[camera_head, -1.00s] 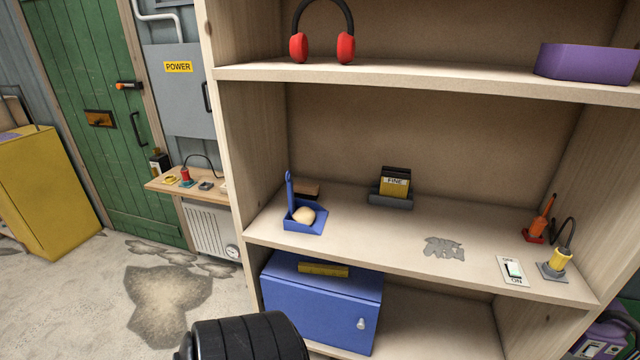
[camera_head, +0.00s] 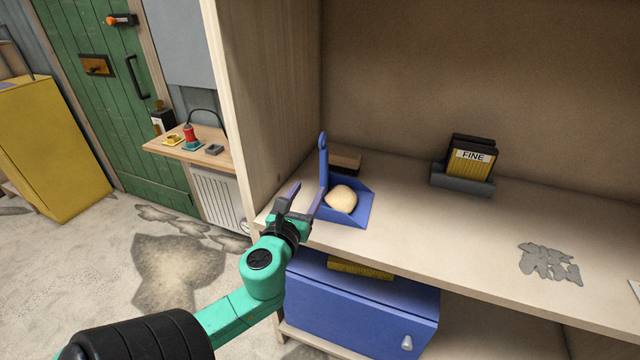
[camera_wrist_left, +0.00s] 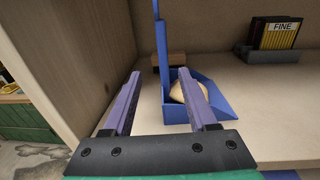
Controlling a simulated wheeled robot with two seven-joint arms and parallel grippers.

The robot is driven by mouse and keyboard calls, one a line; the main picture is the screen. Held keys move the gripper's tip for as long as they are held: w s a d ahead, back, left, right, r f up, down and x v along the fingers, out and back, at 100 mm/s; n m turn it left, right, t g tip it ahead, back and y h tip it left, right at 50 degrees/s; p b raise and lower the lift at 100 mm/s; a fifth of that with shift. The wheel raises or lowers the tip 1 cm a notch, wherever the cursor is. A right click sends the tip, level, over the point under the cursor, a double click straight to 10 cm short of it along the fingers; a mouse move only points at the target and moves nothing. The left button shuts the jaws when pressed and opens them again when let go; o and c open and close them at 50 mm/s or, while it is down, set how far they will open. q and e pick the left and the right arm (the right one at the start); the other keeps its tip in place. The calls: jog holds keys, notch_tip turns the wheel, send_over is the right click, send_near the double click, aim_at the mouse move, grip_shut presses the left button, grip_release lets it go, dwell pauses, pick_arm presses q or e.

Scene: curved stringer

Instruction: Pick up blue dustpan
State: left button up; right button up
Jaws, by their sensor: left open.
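The blue dustpan (camera_head: 357,213) stands on the shelf near its left end, with its handle (camera_head: 323,160) pointing up. A rounded beige lump (camera_head: 342,198) lies in its pan. My left gripper (camera_head: 306,196) is open and empty, in front of and to the left of the dustpan at the shelf's front edge. In the left wrist view the dustpan (camera_wrist_left: 215,101) is ahead, and its upright handle (camera_wrist_left: 162,55) shows between the two purple fingers (camera_wrist_left: 161,100). I cannot tell any contact with it. My right gripper is not in view.
A brown block (camera_head: 346,161) lies just behind the dustpan. The wooden side panel (camera_head: 262,90) stands close on the left. A grey holder (camera_head: 462,181) with a box marked FINE is farther right, and grey scraps (camera_head: 549,262) lie on the shelf. A blue cabinet (camera_head: 350,305) sits below.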

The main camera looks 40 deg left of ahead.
aim_at(322, 166)
pick_arm(q)
jog(key=w, duration=0.1)
jog(key=w+a+r, duration=0.1)
jog(key=w, duration=0.2)
jog(key=shift+a+r+p, duration=0.2)
jog(key=shift+r+p, duration=0.15)
jog(key=shift+r, duration=0.05)
jog(key=x, duration=0.7)
jog(key=shift+w+f, duration=0.15)
jog(key=shift+w, duration=0.15)
jog(key=shift+w+a+f, duration=0.1)
grip_shut()
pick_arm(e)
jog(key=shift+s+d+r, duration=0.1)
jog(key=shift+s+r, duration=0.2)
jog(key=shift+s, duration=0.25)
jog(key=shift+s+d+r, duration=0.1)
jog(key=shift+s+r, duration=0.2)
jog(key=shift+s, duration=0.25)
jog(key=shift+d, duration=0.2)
